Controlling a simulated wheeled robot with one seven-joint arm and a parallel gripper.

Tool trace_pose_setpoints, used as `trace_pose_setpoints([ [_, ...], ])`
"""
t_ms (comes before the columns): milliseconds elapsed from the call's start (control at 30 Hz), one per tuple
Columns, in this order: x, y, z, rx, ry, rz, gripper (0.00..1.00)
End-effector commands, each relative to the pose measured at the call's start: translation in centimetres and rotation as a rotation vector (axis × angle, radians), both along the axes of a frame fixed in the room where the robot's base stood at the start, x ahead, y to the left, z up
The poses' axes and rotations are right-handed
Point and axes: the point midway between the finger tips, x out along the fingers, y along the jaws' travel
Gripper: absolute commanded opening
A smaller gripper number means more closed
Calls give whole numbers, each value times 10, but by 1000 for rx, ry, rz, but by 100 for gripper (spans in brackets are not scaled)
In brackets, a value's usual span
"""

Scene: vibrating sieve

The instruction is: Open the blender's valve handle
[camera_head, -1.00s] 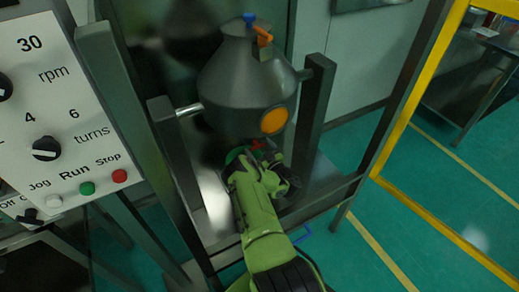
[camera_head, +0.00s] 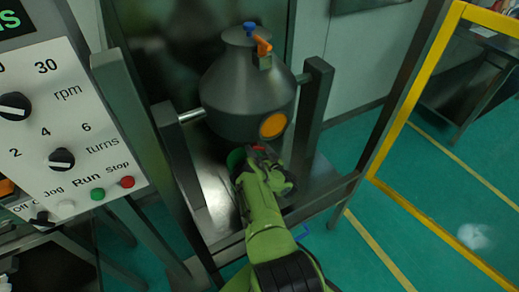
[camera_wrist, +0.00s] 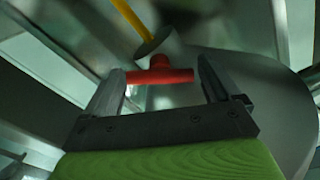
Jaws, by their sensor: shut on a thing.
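The blender is a dark grey vessel (camera_head: 245,92) with a conical top, hung between two posts. Its valve handle is the red T-shaped bar (camera_wrist: 160,75), below the vessel; only a little red of it shows in the head view (camera_head: 259,148). My gripper (camera_wrist: 160,68) has one finger at each end of the red bar and is shut on it. In the head view my gripper (camera_head: 258,152) is under the vessel and hides most of the handle. A grey disc with a yellow rod sits just beyond the bar in the wrist view.
An orange disc (camera_head: 273,125) and an orange handle (camera_head: 262,46) are on the vessel. The upright posts (camera_head: 316,100) stand close on both sides of my arm. A control panel (camera_head: 70,110) is at the left. A yellow frame (camera_head: 405,120) and open green floor lie at the right.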

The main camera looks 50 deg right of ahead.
Motion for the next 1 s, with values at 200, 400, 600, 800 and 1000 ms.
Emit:
trace_pose_setpoints([
  [200,-1,1,-2,45,-10,0,60],
  [400,-1,1,-2,52,-14,-1,60],
  [600,-1,1,-2,51,-13,-1,60],
  [800,0,1,-1,50,-14,0,100],
  [1000,-13,4,0,51,-11,-2,100],
])
